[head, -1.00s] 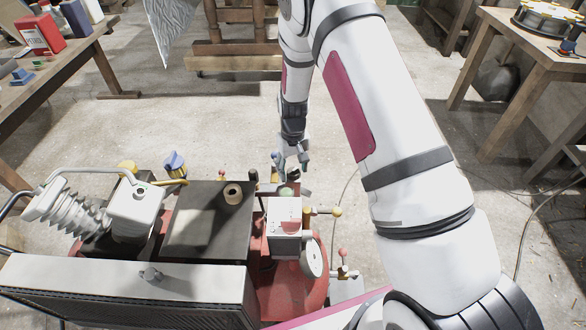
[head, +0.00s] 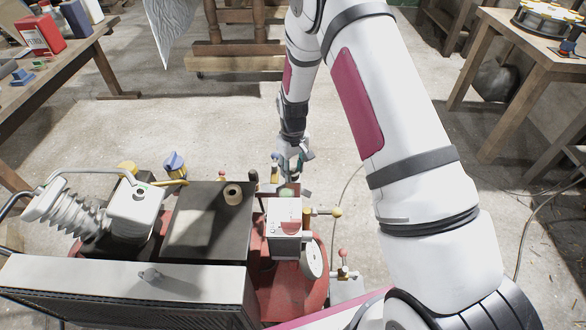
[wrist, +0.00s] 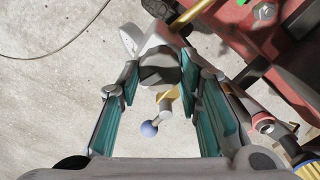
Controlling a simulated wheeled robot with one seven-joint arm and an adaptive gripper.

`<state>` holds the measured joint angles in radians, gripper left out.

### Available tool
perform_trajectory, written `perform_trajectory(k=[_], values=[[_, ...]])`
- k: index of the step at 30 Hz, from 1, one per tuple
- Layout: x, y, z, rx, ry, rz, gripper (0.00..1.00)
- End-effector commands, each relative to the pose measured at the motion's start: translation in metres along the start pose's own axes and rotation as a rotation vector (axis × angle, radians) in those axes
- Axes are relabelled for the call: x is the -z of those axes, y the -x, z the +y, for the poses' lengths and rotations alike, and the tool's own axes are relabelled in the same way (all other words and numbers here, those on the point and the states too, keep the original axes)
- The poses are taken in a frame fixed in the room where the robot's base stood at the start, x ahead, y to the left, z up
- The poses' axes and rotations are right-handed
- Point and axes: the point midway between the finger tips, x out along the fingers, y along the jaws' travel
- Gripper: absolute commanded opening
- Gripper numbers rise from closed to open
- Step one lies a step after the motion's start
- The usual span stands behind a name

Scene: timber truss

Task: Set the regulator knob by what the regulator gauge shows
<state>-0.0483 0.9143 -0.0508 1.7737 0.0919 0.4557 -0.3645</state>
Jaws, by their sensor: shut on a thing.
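In the wrist view, the teal finger pads of my gripper (wrist: 160,80) stand on both sides of a dark, faceted regulator knob (wrist: 160,68) and are shut on it. A pale round part (wrist: 131,40), perhaps the regulator gauge, sits just beyond the knob, turned so that no dial reading shows. In the head view, my gripper (head: 293,160) is at the far side of the red compressor (head: 290,290), and I cannot make out the knob there. A white disc-shaped gauge (head: 311,258) on the compressor's near side is seen at a slant, its reading too small to tell.
A blue-ended lever (wrist: 149,129) hangs close below the knob in the wrist view. A yellow-ended lever (head: 337,212) and a red-ended lever (head: 343,253) stick out from the compressor. A white box (head: 285,217) stands near my gripper.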

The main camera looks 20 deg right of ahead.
Motion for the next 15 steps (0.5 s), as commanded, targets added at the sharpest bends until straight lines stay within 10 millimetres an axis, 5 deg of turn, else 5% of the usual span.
perform_trajectory(k=[15], values=[[-0.0007,0.0001,0.0,0.001,0.426,-0.001,0.05]])
